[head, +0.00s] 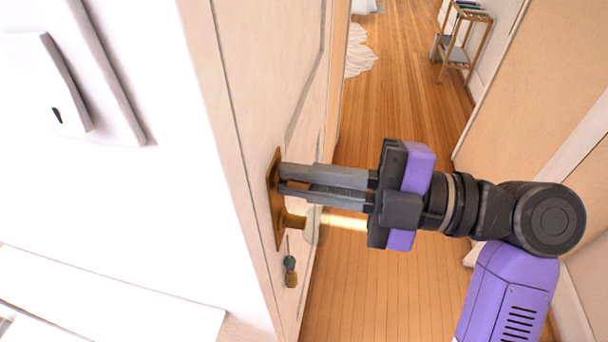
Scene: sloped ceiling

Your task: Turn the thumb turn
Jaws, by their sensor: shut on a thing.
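A brass lock plate (274,205) is mounted on the edge side of a pale door (262,95). A brass lever handle (293,221) sticks out from the lower part of the plate toward the right, passing below my gripper. My gripper (284,179) reaches in from the right with its two grey fingers at the upper part of the plate. The fingers are close together and shut on the thumb turn, which their tips hide. I cannot tell which way the thumb turn is turned.
A small green and brown ornament (290,271) hangs below the handle. A white wall panel with a switch (62,95) is at the left. Wooden floor (410,110) runs clear down the hallway to a small wooden shelf (462,38). A white cloth (358,52) lies on the floor.

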